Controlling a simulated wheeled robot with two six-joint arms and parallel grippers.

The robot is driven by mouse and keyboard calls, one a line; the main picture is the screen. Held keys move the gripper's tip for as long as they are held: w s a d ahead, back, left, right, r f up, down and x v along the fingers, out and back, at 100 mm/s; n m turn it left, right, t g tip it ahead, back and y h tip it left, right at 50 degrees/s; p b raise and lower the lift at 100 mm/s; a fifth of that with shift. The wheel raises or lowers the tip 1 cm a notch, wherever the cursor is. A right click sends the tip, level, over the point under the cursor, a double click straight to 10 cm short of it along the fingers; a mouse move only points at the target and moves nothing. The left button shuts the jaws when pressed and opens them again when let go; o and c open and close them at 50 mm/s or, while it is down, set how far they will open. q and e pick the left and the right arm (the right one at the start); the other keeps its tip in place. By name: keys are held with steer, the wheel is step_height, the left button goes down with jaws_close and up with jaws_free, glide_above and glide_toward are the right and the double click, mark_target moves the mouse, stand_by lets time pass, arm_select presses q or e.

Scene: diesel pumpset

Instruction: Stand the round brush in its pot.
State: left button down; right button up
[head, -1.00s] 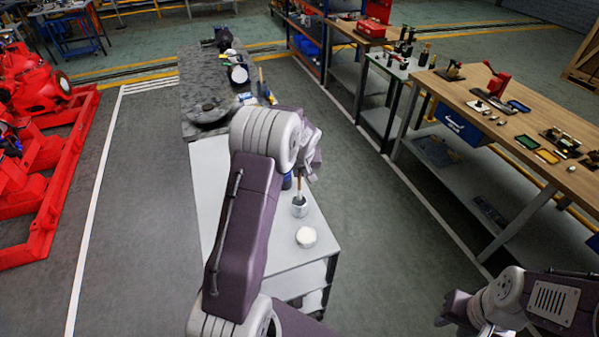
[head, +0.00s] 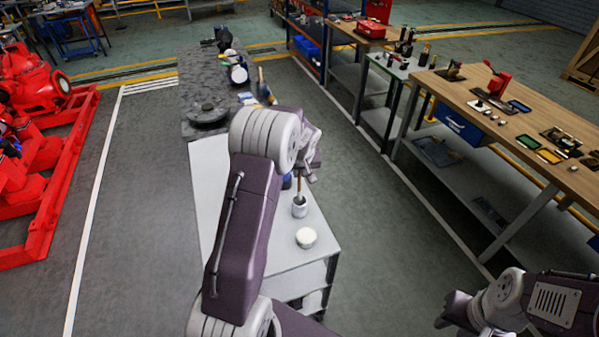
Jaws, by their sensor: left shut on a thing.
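The round brush (head: 299,187) shows as a thin brown handle, upright below my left gripper (head: 309,174). Its lower end is inside the small grey pot (head: 300,208), which stands on the white table (head: 318,255). My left gripper is shut on the upper part of the handle; the fingers are small and partly hidden by my own wrist. Whether the brush touches the pot's bottom cannot be seen. My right gripper (head: 445,309) is at the lower right, away from the table; its fingers are too dark and small to read.
A round white-topped tin (head: 306,238) stands in front of the pot. A blue thing (head: 287,181) is just behind it, partly hidden by my arm. A dark round plate (head: 207,113) lies on the grey slab. A wooden workbench (head: 540,130) stands at the right.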

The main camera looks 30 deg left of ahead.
mark_target(300, 181)
arm_select(q)
steer(key=shift+f+b, duration=1.7)
steer(key=shift+f, duration=0.35)
steer(key=shift+f+b, duration=0.55)
steer(key=shift+b, duration=0.25)
steer(key=c, duration=1)
jaws_free()
steer(key=shift+o, duration=0.2)
